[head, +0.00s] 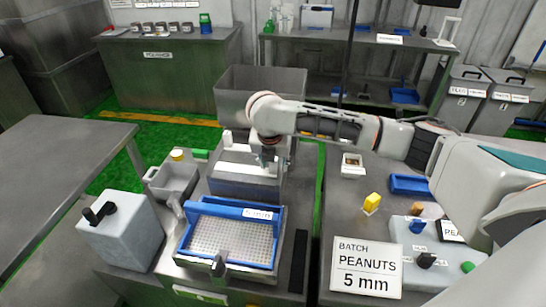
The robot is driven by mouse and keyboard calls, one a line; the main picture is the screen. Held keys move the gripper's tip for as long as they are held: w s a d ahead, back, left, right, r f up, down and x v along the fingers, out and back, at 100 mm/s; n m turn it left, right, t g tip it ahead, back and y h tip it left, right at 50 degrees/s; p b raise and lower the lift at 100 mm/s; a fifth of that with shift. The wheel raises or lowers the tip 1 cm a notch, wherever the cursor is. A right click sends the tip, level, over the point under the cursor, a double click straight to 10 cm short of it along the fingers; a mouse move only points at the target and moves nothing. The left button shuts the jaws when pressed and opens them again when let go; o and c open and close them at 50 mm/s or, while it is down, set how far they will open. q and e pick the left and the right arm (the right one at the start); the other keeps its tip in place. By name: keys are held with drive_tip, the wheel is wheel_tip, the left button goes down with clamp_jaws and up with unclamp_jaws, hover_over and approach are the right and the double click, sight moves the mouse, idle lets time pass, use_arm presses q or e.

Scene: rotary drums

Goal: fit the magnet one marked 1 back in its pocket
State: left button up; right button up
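A grey steel housing (243,188) with white bars on top stands behind the blue-framed sieve. One white bar (236,168) lies across its top, left of my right gripper. No mark 1 can be read, so I cannot tell which part is magnet one; its pocket cannot be made out either. My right gripper (268,162) points down at the right part of the housing top, at or just above the bar. Its fingertips are too small and dark to show whether they are open or hold something. My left gripper is not in view.
A blue-framed sieve tray (188,246) stands in front of the housing. A grey bin (256,82) stands behind it. A white box with a black knob (122,238) is at left.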

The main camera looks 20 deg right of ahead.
drive_tip(key=v, duration=1.1)
drive_tip(key=shift+r, duration=0.35)
drive_tip(key=shift+s+a, duration=0.1)
drive_tip(key=shift+s, duration=0.05)
